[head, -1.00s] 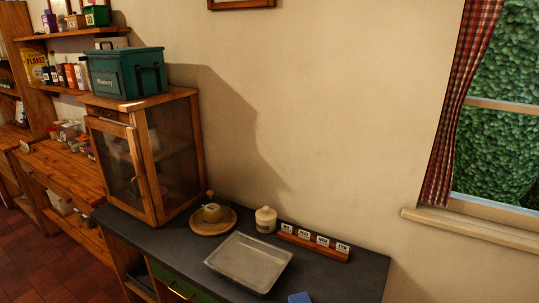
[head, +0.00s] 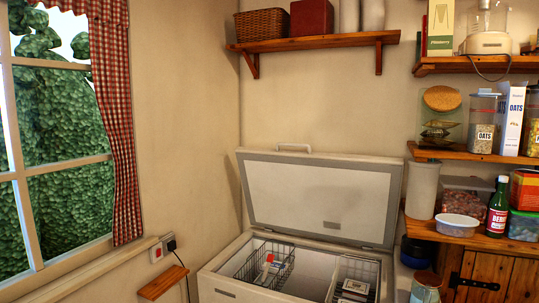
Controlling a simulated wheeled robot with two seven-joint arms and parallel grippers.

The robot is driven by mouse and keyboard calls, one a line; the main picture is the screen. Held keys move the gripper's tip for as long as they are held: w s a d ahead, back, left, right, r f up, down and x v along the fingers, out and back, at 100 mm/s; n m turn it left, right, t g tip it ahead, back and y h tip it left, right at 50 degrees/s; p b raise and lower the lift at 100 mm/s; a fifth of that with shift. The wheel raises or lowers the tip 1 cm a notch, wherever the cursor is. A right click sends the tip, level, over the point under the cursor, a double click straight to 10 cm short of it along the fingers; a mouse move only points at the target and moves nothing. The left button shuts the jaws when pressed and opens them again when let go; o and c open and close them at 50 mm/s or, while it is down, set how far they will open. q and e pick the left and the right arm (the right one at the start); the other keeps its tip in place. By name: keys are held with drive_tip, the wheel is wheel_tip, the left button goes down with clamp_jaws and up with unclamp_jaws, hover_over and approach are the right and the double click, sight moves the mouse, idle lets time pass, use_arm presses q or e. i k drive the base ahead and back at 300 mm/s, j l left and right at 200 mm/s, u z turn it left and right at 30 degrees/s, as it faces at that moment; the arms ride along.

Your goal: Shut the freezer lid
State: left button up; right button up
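A white chest freezer (head: 222,286) stands in the corner at the bottom middle of the head view. Its lid (head: 325,200) is raised and leans back near the wall, with a handle (head: 294,148) along its top edge. Inside the freezer are a wire basket (head: 285,270) on the left and another basket at the right with some packets (head: 354,290). A white and red item lies by the left basket. The freezer's lower front is cut off by the frame. Neither of my grippers is in view.
Shelves with jars, boxes and a green bottle (head: 497,205) stand right of the freezer. A tin (head: 425,288) stands close to its right side. A small wooden ledge (head: 162,283) is at left below the wall socket. A wall shelf (head: 315,40) hangs above the lid.

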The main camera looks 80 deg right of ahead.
sight(349, 199)
drive_tip(key=z, duration=3.1)
drive_tip(key=i+j+z, duration=0.1)
drive_tip(key=i, duration=0.25)
drive_tip(key=i+j+z, duration=0.15)
drive_tip(key=i, duration=0.2)
